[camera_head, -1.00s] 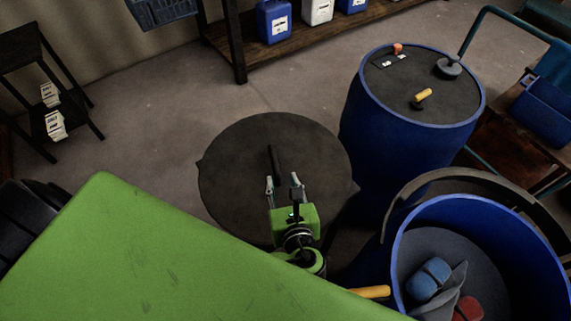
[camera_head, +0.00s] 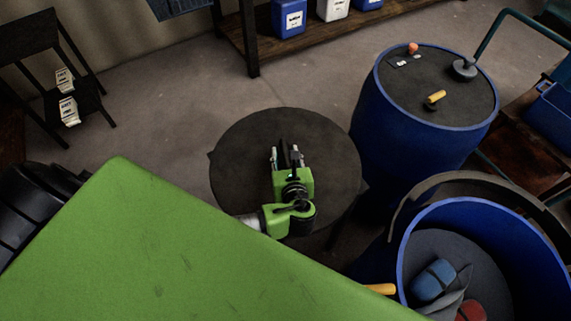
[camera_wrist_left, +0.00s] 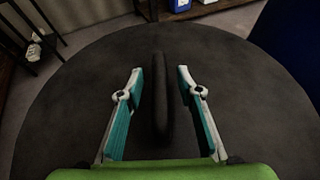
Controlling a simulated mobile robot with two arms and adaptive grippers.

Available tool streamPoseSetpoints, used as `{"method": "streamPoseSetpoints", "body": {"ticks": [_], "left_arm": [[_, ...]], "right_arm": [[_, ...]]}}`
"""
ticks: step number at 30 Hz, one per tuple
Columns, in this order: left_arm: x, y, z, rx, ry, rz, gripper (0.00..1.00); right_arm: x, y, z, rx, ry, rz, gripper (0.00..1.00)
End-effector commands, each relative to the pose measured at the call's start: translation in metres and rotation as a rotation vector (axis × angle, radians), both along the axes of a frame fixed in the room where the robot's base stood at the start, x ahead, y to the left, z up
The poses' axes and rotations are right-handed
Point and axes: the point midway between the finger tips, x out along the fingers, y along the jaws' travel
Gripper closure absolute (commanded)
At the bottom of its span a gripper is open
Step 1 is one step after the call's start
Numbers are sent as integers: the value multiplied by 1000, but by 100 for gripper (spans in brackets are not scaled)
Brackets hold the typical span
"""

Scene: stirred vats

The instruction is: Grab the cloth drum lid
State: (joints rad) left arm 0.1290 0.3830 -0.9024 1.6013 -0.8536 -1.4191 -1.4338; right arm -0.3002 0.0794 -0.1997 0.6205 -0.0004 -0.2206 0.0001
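The drum lid is a dark round disc (camera_head: 240,135) with an upright bar handle (camera_wrist_left: 158,100) across its middle. It lies flat beside the open blue drum (camera_head: 402,265), on a support that is mostly hidden. My left gripper (camera_head: 285,156) is open above the lid. In the left wrist view the fingers (camera_wrist_left: 160,74) stand one on each side of the handle, with a gap on both sides. The open drum holds dark cloth with blue and red bundles (camera_head: 433,280). My right gripper is not in view.
A closed blue drum (camera_head: 405,120) stands behind right, with a yellow-handled tool (camera_head: 436,97) and small items on top. A shelf (camera_head: 330,35) with jugs is at the back. Floor behind the lid is clear.

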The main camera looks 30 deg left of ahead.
Motion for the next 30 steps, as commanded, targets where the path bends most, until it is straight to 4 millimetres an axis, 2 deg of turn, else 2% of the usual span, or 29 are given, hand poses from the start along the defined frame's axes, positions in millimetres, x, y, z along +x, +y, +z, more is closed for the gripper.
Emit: {"method": "streamPoseSetpoints", "body": {"ticks": [6, 10, 25, 30], "left_arm": [[1, 0, 0, 0, 0, 0, 67], [0, 0, 0, 0, 0, 0, 100], [2, 0, 4, 0, -6, 0, 100], [2, 0, 15, -1, -8, -1, 100]], "right_arm": [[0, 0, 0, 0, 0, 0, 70], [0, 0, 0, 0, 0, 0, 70], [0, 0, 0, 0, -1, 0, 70], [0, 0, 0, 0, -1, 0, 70]]}}
